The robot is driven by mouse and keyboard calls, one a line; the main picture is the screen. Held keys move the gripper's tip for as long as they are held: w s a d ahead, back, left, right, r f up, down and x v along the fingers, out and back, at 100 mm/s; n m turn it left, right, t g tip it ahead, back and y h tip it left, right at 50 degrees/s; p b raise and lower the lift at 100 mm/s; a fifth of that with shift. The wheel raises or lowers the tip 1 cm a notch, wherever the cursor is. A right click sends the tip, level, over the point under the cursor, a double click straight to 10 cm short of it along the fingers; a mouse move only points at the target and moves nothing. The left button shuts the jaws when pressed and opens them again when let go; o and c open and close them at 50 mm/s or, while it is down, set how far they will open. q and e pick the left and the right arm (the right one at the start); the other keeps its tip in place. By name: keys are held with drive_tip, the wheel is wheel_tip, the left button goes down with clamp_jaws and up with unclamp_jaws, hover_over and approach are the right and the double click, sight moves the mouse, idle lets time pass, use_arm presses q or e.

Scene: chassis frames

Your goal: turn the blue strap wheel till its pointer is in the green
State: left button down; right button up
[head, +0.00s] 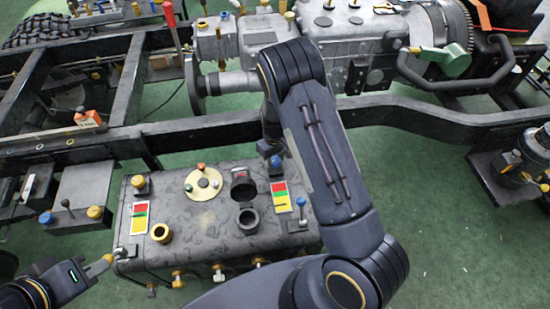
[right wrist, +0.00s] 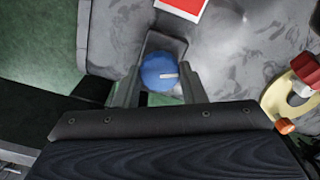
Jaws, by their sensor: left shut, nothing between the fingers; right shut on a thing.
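The blue strap wheel (head: 276,161) is at the far right corner of the grey tank (head: 190,248). In the right wrist view it is a round blue knob (right wrist: 158,75) with a pale pointer mark directed to the right. My right gripper (right wrist: 160,90) is shut on it, one finger on each side. In the head view my right gripper (head: 270,147) is partly hidden by my arm. A coloured card (head: 282,197) lies beside the wheel; only its red part (right wrist: 182,6) shows in the wrist view. I cannot tell the pointer's zone. My left gripper (head: 98,266) is shut and empty at the lower left.
The tank top also carries a second coloured card (head: 140,217), a brass ring (head: 161,233), a cream disc with knobs (head: 203,183), an open black filler neck (head: 248,218) and a blue-topped lever (head: 301,201). The dark chassis rail (head: 230,134) runs behind.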

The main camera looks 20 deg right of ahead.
sight(275, 160)
drive_tip(key=shift+m+b, duration=0.6)
drive_tip(key=shift+m, duration=2)
drive_tip(key=o, duration=1)
drive_tip(key=shift+r, duration=0.1)
wheel_tip(275, 160, up, 8)
drive_tip(key=shift+f, duration=0.15)
